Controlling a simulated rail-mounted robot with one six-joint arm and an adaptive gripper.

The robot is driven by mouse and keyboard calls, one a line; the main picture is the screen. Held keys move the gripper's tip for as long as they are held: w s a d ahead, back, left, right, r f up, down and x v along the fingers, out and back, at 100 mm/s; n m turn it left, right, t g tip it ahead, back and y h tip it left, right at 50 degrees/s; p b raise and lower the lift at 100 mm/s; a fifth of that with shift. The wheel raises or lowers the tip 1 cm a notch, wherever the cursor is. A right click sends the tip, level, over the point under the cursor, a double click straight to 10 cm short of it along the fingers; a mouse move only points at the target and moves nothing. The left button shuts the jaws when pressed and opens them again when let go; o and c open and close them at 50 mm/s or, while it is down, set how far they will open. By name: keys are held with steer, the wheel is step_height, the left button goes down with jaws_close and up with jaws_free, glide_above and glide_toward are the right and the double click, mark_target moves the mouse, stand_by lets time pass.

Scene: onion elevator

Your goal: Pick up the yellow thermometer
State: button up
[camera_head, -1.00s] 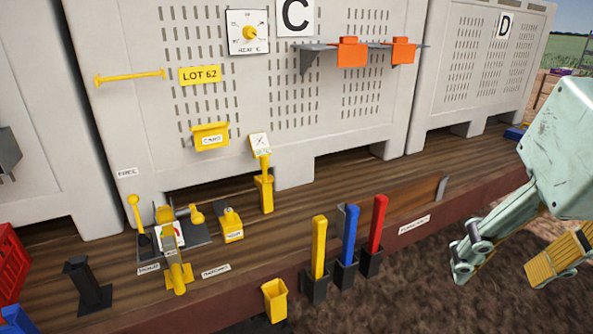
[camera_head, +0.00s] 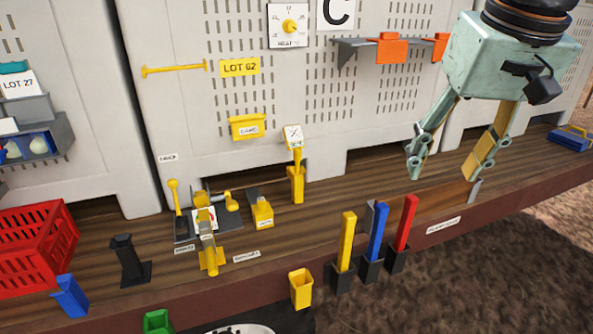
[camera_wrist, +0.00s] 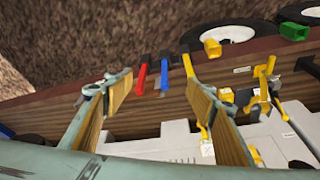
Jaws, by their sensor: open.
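A yellow upright stem with a white marked plate (camera_head: 293,137) stands in a yellow holder (camera_head: 297,188) on the wooden deck; it looks like a thermometer, but I cannot read the plate. A plain yellow bar (camera_head: 346,240) stands in a black holder at the deck's front edge, and shows in the wrist view (camera_wrist: 187,65). I cannot tell for certain which is the thermometer. My gripper (camera_head: 443,172) is open and empty, to the right of both in the head view, fingers pointing down.
Blue (camera_head: 378,232) and red (camera_head: 405,222) bars stand right of the yellow bar. A yellow cup (camera_head: 301,289) is at the front edge. Yellow tools (camera_head: 208,230) crowd the deck to the left. A shelf (camera_head: 355,47) with orange items juts from the grey wall behind.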

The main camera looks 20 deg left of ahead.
steer(key=w+a+n+p, duration=0.2)
steer(key=w+a+p, duration=0.1)
steer(key=w+a, duration=1.05)
steer(key=n+y+p, duration=0.2)
steer(key=n+p, duration=0.1)
steer(key=p, duration=0.1)
glide_toward(296, 142)
step_height(296, 142, up, 3)
steer(key=s, duration=0.1)
steer(key=shift+d+r, duration=0.1)
steer(key=shift+p+x, duration=0.5)
steer(key=shift+x, duration=3.8)
steer(key=shift+d, duration=0.1)
steer(key=shift+d+p+x, duration=0.1)
steer(key=shift+p+x, duration=0.1)
steer(key=shift+x, duration=1.15)
steer(key=shift+d+p+x, duration=0.15)
steer(key=shift+p+x, duration=0.05)
steer(key=shift+x, duration=1.1)
steer(key=shift+c, duration=0.6)
steer(key=c, duration=1.2)
